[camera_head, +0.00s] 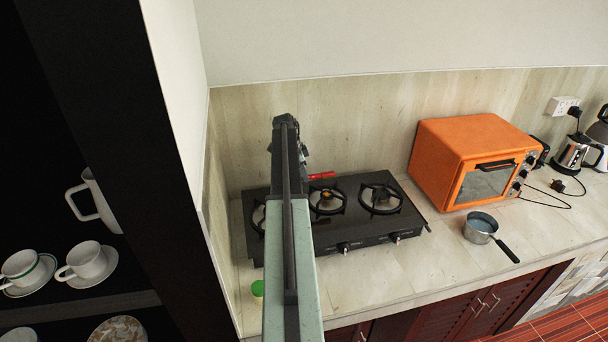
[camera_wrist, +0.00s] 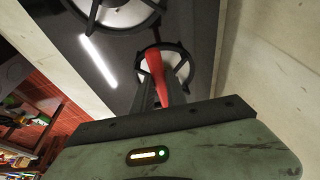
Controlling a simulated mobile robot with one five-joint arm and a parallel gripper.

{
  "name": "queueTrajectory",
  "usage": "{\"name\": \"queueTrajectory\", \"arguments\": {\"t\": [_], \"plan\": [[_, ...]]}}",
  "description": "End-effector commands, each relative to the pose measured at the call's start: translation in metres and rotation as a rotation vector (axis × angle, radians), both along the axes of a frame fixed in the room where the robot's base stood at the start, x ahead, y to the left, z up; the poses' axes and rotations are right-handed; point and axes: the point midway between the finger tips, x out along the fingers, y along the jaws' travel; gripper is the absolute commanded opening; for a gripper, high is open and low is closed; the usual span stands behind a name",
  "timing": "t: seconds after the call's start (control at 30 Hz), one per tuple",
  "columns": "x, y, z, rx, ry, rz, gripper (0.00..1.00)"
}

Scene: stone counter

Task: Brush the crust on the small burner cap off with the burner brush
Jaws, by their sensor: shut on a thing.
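My gripper (camera_wrist: 160,92) is shut on a red-handled tool, taken to be the burner brush (camera_wrist: 154,64), and holds it over the hob. The red handle also shows in the head view (camera_head: 322,175), sticking out to the right of my gripper at the back of the hob. I cannot make out its bristles. The middle burner (camera_head: 327,198) looks smallest and has a brownish centre, perhaps the crust on the small burner cap. In the wrist view a burner (camera_wrist: 172,57) lies behind the red handle, which partly covers it. I cannot tell whether brush and cap touch.
The black hob (camera_head: 352,229) also carries a right burner (camera_head: 380,198) and a left one, partly hidden by my arm. An orange oven (camera_head: 460,150) stands to the right, with a small pan (camera_head: 480,228) before it. A green item (camera_head: 258,288) sits at front left.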

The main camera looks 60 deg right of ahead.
Motion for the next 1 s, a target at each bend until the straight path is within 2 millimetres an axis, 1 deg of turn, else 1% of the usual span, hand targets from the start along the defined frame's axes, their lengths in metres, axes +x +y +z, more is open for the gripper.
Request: {"name": "queueTrajectory", "arguments": {"t": [0.03, 0.8, 1.0], "plan": [[0.0, 0.0, -0.008, 0.0, 0.0, 0.0, 0.0], [-0.001, -0.001, -0.08, 0.0, 0.0, -0.001, 0.0], [-0.001, -0.001, -0.088, 0.0, 0.0, -0.001, 0.0]]}}
